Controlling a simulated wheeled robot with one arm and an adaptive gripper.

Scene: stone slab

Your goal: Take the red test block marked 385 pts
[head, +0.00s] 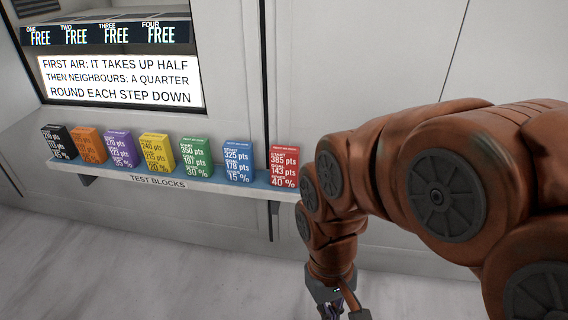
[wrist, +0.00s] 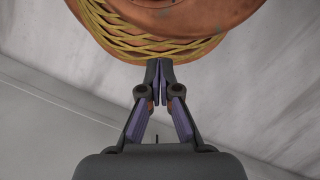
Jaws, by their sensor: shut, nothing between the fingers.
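The red test block (head: 284,166) stands upright at the right end of the shelf in the head view. Its face reads 385 pts, 143 pts and 40 %. My gripper (head: 344,308) hangs low at the bottom of the head view, below and to the right of the red block and well apart from it. In the wrist view my gripper (wrist: 159,64) has its fingertips together, with nothing between them. The red block does not show in the wrist view.
The shelf (head: 120,176), labelled TEST BLOCKS, also bears a blue block (head: 238,161), a green block (head: 195,157), a yellow block (head: 157,153), a purple block (head: 119,148), an orange block (head: 89,145) and a black block (head: 60,142). A lit sign (head: 120,78) is above. The floor below is clear.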

